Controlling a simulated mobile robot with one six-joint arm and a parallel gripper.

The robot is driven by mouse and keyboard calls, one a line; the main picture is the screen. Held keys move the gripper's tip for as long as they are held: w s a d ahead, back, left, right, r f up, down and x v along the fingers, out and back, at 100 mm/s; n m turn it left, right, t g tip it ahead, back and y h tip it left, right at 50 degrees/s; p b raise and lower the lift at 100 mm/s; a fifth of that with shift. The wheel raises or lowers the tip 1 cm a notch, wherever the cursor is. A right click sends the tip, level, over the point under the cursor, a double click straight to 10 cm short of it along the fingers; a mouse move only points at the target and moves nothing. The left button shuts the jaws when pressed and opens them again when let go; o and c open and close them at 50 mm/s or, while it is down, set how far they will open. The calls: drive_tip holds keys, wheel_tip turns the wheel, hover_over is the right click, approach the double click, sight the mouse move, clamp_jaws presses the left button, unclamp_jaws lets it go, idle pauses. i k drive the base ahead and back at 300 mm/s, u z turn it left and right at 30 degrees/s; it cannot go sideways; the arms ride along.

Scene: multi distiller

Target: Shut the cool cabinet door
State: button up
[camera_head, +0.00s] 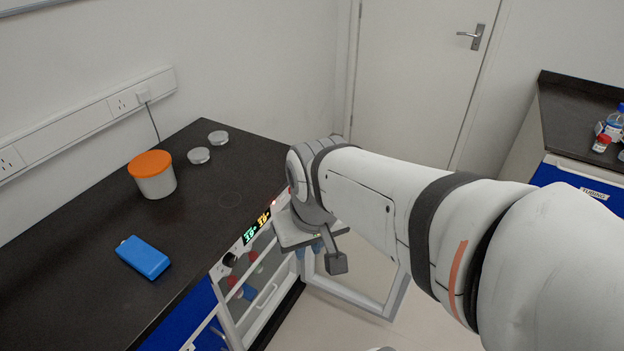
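The cool cabinet (231,261) is built in under the dark bench, with lit green and orange digits on its front panel. Its door (352,298), a pale frame around a clear pane, stands swung open to the right over the floor. Red-capped and blue items show inside the cabinet. My gripper (330,262) is at the end of the white arm, above and in front of the open door near the cabinet's right side. One dark finger block shows; the rest is hidden by the wrist, so its opening and any contact with the door cannot be told.
On the bench (90,255) stand a white tub with an orange lid (153,175), a blue box (143,257) and two small round dishes (199,155). Another bench (568,125) with bottles is at the right. Pale floor lies between, with a closed room door (415,85) behind.

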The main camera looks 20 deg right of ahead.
sight(373, 283)
drive_tip(key=z, duration=2.45)
drive_tip(key=i, duration=2.65)
drive_tip(key=u, duration=2.7)
drive_tip(key=i, duration=1.2)
drive_tip(key=z, duration=0.05)
